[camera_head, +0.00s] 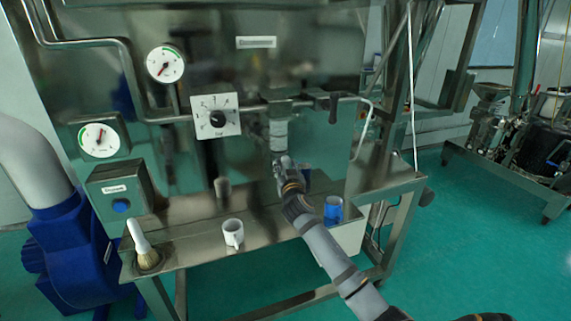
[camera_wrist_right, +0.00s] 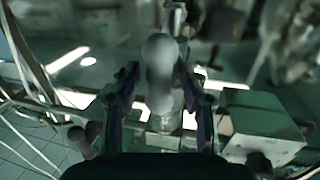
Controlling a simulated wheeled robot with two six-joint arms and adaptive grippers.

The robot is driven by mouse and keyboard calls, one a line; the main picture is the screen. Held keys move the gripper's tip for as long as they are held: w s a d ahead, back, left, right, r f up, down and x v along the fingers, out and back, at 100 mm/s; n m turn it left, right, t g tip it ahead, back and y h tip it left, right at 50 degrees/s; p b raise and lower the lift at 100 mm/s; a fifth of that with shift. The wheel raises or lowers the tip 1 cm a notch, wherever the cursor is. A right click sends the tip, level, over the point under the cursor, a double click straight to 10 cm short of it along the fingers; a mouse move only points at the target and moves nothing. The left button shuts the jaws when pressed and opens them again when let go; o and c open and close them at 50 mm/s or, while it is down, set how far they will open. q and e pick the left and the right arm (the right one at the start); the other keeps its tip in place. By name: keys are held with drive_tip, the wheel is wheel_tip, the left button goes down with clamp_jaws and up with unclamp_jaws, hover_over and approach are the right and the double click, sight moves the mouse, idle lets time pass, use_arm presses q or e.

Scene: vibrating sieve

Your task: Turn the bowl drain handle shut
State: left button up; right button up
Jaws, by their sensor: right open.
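My right gripper (camera_head: 283,168) is at the front of the steel panel, just below a pale cylindrical fitting (camera_head: 278,135) on the horizontal pipe. In the right wrist view, my right gripper (camera_wrist_right: 158,92) is open, with a finger on each side of a grey, round-ended part (camera_wrist_right: 161,62). I cannot tell whether the fingers touch this part, or whether it is the bowl drain handle. A dark lever (camera_head: 333,104) hangs from the pipe to the right of the fitting, apart from the gripper. My left gripper is not in view.
A steel shelf (camera_head: 190,243) below holds a white mug (camera_head: 233,233), a blue cup (camera_head: 333,210) and a brush (camera_head: 143,245). A dial (camera_head: 216,116) and two gauges, one upper (camera_head: 165,64), one lower (camera_head: 98,140), are on the left. A pale hose (camera_head: 364,128) hangs at right.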

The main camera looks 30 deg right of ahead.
drive_tip(key=shift+c, duration=0.2)
clamp_jaws()
